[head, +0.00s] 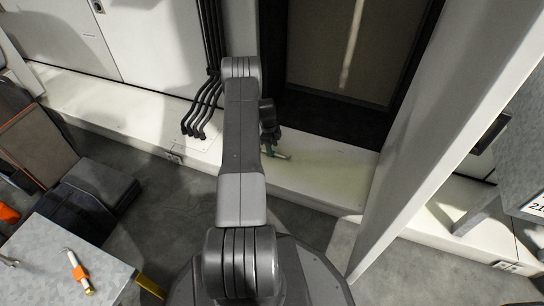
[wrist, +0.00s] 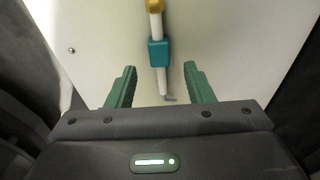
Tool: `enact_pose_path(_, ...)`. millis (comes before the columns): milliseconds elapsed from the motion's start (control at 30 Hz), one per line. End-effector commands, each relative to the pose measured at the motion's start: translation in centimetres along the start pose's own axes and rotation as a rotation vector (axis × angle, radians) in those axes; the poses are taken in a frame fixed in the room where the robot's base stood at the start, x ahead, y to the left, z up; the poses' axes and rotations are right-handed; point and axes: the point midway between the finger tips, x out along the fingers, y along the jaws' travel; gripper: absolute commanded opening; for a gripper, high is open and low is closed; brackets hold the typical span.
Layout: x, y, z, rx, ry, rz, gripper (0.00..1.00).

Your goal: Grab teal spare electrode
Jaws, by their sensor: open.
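The teal spare electrode (wrist: 158,53) has a white rod, a teal block in the middle, a brass-coloured end at the top and a thin bent tip at the bottom. In the wrist view it lies on a pale surface, between and just beyond the two green fingers of my gripper (wrist: 160,82). The fingers are open, with a gap on either side of the electrode. In the head view my gripper (head: 271,151) is low over the white ledge, and a pale end of the electrode (head: 284,157) shows beside it; the rest is hidden.
The white ledge (head: 325,172) runs along the wall below a dark recessed panel (head: 345,50). Black cables (head: 207,100) come down left of my arm. A slanted white post (head: 425,150) stands at right. A grey table (head: 60,250) at lower left holds an orange-banded rod (head: 77,271).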

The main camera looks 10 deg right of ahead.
Motion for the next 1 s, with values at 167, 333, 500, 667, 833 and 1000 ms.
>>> enact_pose_path(167,2.6,0.0,0.0,0.000,0.000,0.000,0.47)
enact_pose_path(333,2.5,-0.1,0.0,-0.001,0.000,-0.001,0.47)
enact_pose_path(500,2.5,0.0,0.0,-0.001,0.000,0.000,0.26)
enact_pose_path(667,2.5,0.0,0.0,0.000,0.000,0.000,0.00)
enact_pose_path(833,2.5,0.0,0.0,0.000,0.000,-0.001,0.00)
enact_pose_path(1000,1.3,-0.1,-0.1,0.000,-0.001,-0.001,0.00)
